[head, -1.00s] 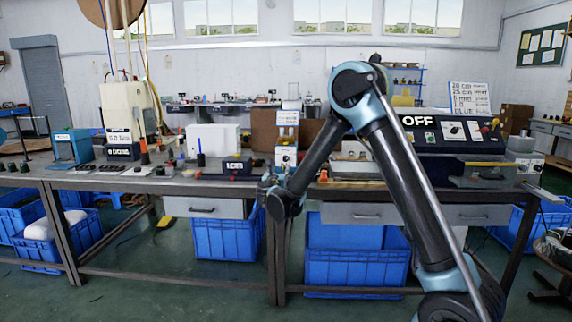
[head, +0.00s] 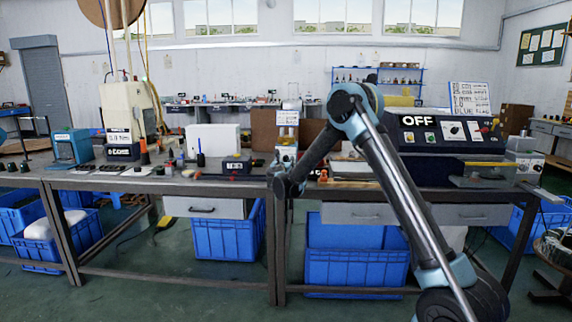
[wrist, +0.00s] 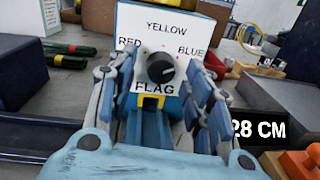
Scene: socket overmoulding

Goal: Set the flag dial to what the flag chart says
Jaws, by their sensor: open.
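The flag dial (wrist: 160,68) is a dark round knob on a white panel in the wrist view. The panel reads YELLOW above, RED at left, BLUE at right and FLAG below. A light mark shows on the knob, but I cannot tell clearly which word it points to. My gripper (wrist: 161,88) is open, with its blue-grey fingers left and right of the knob in the picture; contact is unclear. In the head view my arm's end is at the bench front, by the small white dial box (head: 286,153). A white board (head: 469,99) with lines of writing, possibly the chart, stands at back right, unreadable.
A black display (wrist: 258,129) reading 28 CM and an orange block (wrist: 298,162) lie right of my gripper. Dark green rods (wrist: 68,54) lie at left. A large console (head: 448,135) reading OFF stands on the bench at right.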

